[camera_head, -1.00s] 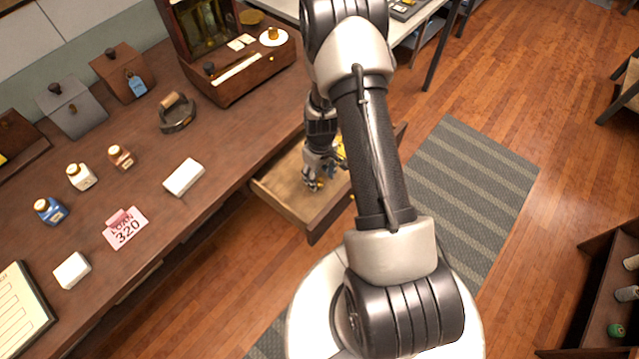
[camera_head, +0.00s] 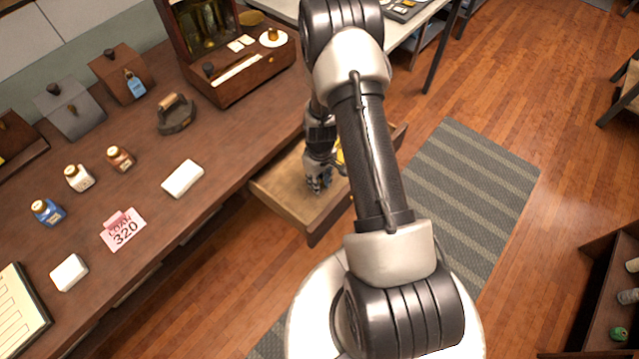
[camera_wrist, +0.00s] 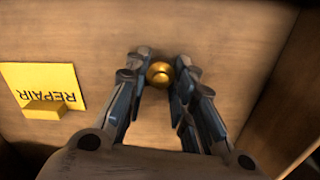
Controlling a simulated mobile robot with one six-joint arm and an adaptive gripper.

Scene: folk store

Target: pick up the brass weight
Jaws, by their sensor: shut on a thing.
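The brass weight (camera_wrist: 160,73) is a small round golden piece on the drawer's wooden floor in the wrist view. My gripper (camera_wrist: 161,78) has its two fingers on either side of it and is shut on it. In the head view my gripper (camera_head: 318,183) is down inside the open drawer (camera_head: 283,203). The weight is hidden there behind the fingers. I cannot tell whether the weight touches the drawer floor.
A yellow REPAIR card (camera_wrist: 45,88) with a small yellow block lies left of my gripper in the drawer. Drawer walls stand close around. The counter (camera_head: 150,230) holds bottles, boxes and a wooden case (camera_head: 240,80). A striped rug (camera_head: 470,190) lies on the floor.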

